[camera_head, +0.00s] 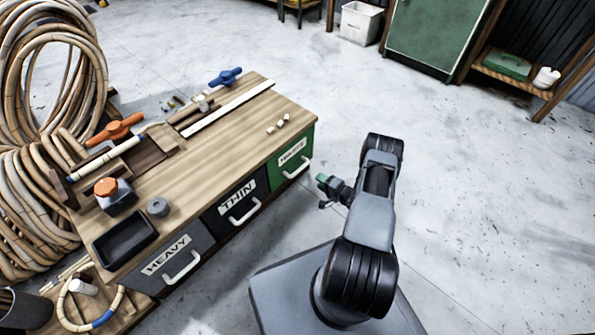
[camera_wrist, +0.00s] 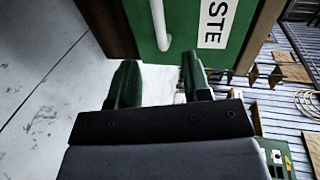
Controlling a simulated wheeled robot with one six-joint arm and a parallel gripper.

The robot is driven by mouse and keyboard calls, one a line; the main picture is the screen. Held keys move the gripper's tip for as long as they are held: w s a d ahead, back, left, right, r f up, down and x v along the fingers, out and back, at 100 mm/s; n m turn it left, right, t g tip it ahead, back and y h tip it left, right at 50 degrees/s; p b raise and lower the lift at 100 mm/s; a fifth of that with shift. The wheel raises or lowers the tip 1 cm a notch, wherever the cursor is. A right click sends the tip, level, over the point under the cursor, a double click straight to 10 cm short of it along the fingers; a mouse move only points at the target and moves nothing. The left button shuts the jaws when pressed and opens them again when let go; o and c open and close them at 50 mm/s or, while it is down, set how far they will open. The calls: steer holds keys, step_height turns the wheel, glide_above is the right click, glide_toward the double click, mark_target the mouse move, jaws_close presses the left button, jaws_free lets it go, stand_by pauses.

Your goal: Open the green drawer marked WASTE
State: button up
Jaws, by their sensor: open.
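The green drawer (camera_head: 291,160) is at the right end of the wooden workbench (camera_head: 222,140). It looks shut. Its white bar handle (camera_head: 297,169) and label show on its front. In the wrist view the green drawer front (camera_wrist: 186,20) fills the top middle, with the white handle (camera_wrist: 160,24) and a label (camera_wrist: 214,22) whose visible letters read "STE". My gripper (camera_head: 327,190) is just right of the drawer front, apart from the handle. In the wrist view my gripper (camera_wrist: 157,85) has its two green fingers apart with nothing between them, short of the handle.
A black drawer marked THIN (camera_head: 237,203) and a grey drawer marked HEAVY (camera_head: 172,259) sit left of the green one. Rattan coils (camera_head: 50,90) stand at the far left. A green cabinet (camera_head: 437,32) is at the back. The floor right of the bench is clear.

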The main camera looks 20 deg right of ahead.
mark_target(298, 170)
steer(key=shift+a+b+x, duration=0.2)
steer(key=shift+b+x, duration=1.05)
steer(key=shift+x, duration=2.1)
steer(key=shift+a+b+x, duration=0.15)
steer(key=shift+b+x, duration=1.1)
steer(key=shift+x, duration=2.1)
steer(key=shift+s+f, duration=0.1)
steer(key=shift+s, duration=0.1)
steer(key=shift+c, duration=0.3)
jaws_close()
